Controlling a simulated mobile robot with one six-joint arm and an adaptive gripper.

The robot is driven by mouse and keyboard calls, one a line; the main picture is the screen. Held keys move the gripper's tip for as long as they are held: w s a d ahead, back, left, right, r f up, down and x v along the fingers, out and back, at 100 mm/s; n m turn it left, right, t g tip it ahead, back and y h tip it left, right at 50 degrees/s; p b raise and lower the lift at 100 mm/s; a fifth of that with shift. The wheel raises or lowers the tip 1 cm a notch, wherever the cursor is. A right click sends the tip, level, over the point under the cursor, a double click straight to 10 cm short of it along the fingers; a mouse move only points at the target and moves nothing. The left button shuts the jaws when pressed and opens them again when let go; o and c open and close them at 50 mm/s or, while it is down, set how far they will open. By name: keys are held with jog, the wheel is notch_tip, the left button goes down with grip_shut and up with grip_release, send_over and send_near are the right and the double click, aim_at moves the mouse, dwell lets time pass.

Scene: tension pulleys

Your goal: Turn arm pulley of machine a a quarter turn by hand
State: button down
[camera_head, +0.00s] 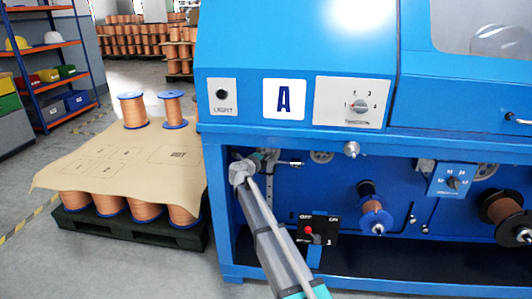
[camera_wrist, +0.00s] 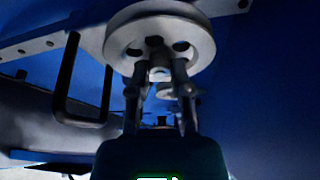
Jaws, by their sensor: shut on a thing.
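Machine A (camera_head: 300,60) is the blue cabinet with an "A" label. In the wrist view the arm pulley (camera_wrist: 124,38), a pale grey wheel with dark round holes, is seen close up on its flat metal arm (camera_wrist: 35,40). My gripper (camera_wrist: 160,78) is at the pulley's near lower edge, its two fingers closed in on it. The exact contact is dark and partly hidden. In the head view my arm reaches into the open bay below the A label, and my wrist covers most of the pulley there.
A black handle loop (camera_wrist: 72,110) hangs left of the fingers. A switch box with a red knob (camera_head: 308,229) sits below right of my arm. A copper spool (camera_head: 375,215) is further right in the bay. A pallet of spools with cardboard (camera_head: 110,165) stands left.

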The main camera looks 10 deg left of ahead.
jog(key=shift+d+m, duration=0.1)
jog(key=shift+m, duration=0.2)
jog(key=c, duration=0.5)
grip_release()
jog(key=shift+c, duration=0.2)
jog(key=shift+f, duration=0.1)
